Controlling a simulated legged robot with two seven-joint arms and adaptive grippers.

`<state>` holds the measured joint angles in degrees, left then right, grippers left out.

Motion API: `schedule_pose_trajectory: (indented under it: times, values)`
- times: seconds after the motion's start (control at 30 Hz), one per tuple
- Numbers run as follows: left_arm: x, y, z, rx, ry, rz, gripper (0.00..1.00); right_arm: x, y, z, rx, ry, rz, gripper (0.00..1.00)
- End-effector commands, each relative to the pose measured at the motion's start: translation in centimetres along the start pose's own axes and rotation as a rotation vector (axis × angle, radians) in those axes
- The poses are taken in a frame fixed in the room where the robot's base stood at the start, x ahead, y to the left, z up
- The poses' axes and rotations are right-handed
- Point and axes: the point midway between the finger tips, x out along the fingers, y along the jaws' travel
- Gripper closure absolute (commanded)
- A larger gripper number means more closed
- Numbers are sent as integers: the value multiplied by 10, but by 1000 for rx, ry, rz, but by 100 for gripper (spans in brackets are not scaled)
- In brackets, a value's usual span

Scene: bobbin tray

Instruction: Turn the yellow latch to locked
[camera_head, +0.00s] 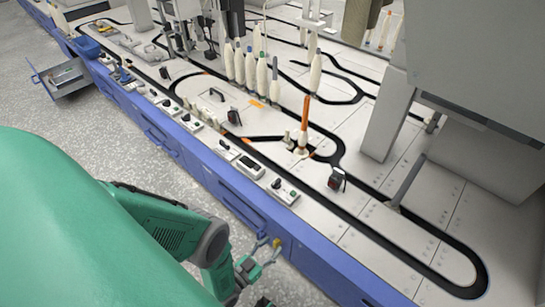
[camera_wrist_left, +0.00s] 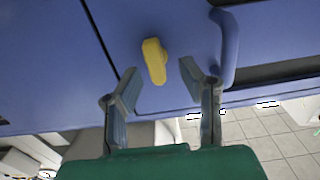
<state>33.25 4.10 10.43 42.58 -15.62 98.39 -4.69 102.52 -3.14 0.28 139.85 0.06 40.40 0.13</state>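The yellow latch (camera_wrist_left: 154,61) is on a blue panel of the bench front, between the fingertips of my left gripper (camera_wrist_left: 158,74) in the left wrist view. Its long part points nearly straight down the picture, tilted slightly. My left gripper is open, with one finger on each side and visible gaps to the latch. In the head view my left gripper (camera_head: 254,270) is at the blue bench front, partly hidden by my green arm. A small yellow part (camera_head: 277,243) shows beside it. My right gripper is not in view.
A blue handle (camera_wrist_left: 228,48) stands out just right of the latch. The bench top (camera_head: 360,240) above carries control boxes (camera_head: 250,165), bobbins (camera_head: 250,70) and a black track. An open drawer (camera_head: 66,78) juts out at far left. The grey floor (camera_head: 120,140) is clear.

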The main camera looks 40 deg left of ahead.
Motion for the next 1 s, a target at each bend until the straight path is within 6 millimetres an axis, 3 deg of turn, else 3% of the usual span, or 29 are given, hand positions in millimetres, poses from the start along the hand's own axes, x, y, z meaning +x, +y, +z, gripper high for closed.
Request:
schedule_pose_trajectory:
  times: [0.4, 0.5, 1.0]
  values:
    - [9, 1, 0, 0, -1, 0, 66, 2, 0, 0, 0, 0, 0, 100]
    - [9, 0, 0, 0, -1, 0, 100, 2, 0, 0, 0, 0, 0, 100]
    - [8, 1, 1, 69, -4, 1, 100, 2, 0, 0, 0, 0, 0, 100]
